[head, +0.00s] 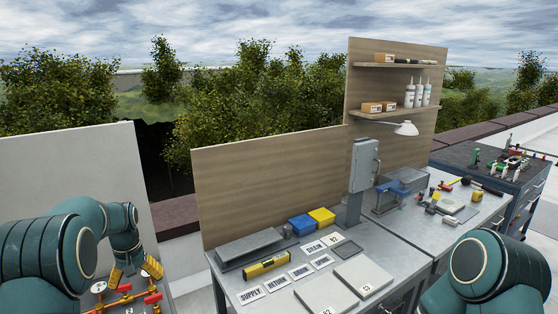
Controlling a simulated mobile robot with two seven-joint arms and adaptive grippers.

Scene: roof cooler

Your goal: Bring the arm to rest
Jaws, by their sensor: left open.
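My left arm (50,250) comes in from the left, bends at the elbow and points down at the lower left. My left gripper (134,272) hangs over a pale bench with red-handled valves (128,299). It is small and partly merged with brass-coloured parts around it, but it is open with nothing seen between its fingers. I cannot tell whether it touches the valves. My right arm (485,270) shows only as a rounded green joint at the lower right; its gripper is out of view.
A grey workbench (225,278) holds label plates (300,271), a yellow level (267,265), blue (302,224) and yellow bins (321,217), and flat pale panels (327,293). A wooden backboard (265,185) stands behind. A tool cart (490,165) stands far right.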

